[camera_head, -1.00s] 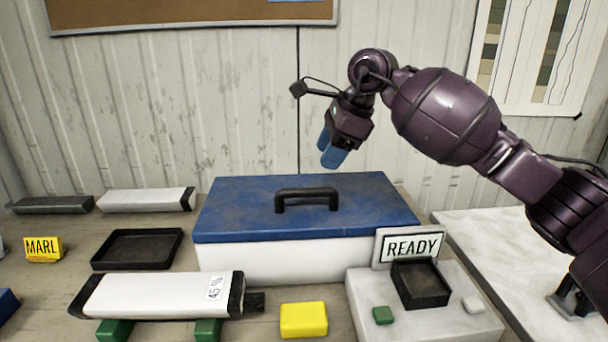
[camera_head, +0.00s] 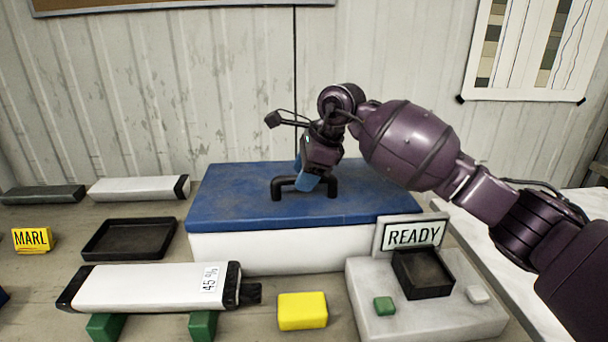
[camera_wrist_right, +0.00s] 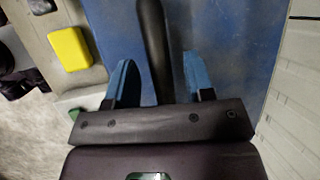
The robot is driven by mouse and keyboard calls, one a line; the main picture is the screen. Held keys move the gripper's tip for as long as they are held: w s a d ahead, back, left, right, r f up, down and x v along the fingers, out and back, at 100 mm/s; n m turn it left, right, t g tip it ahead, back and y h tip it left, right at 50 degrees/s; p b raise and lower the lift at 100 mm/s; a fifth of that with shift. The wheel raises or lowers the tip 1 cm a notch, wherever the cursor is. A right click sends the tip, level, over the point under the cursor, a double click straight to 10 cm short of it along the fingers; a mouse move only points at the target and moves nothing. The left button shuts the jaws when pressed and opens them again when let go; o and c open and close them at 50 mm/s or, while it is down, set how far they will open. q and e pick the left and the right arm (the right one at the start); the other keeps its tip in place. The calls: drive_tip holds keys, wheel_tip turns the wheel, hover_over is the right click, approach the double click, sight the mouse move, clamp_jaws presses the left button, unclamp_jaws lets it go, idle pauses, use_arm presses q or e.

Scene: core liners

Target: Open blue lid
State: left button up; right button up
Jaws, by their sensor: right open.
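The blue lid (camera_head: 240,205) lies closed on a white box (camera_head: 280,252) in the middle of the table. A black handle (camera_head: 277,190) stands up from the lid. My right gripper (camera_head: 306,180) is at the handle, pointing down. In the right wrist view its two blue fingers (camera_wrist_right: 157,85) are apart, with the handle bar (camera_wrist_right: 153,45) running between them. Blue lid (camera_wrist_right: 225,40) shows on both sides of the bar. Whether a finger touches the bar cannot be told. My left gripper is in neither view.
A READY sign (camera_head: 411,235) and a black tray (camera_head: 422,272) stand on a grey block at the box's front right. A yellow block (camera_head: 302,311) and a white core liner (camera_head: 150,287) lie in front. Another black tray (camera_head: 130,239) is to the left.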

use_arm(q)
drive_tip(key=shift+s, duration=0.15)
use_arm(e)
drive_tip(key=shift+f, duration=0.1)
clamp_jaws()
drive_tip(key=shift+w, duration=0.1)
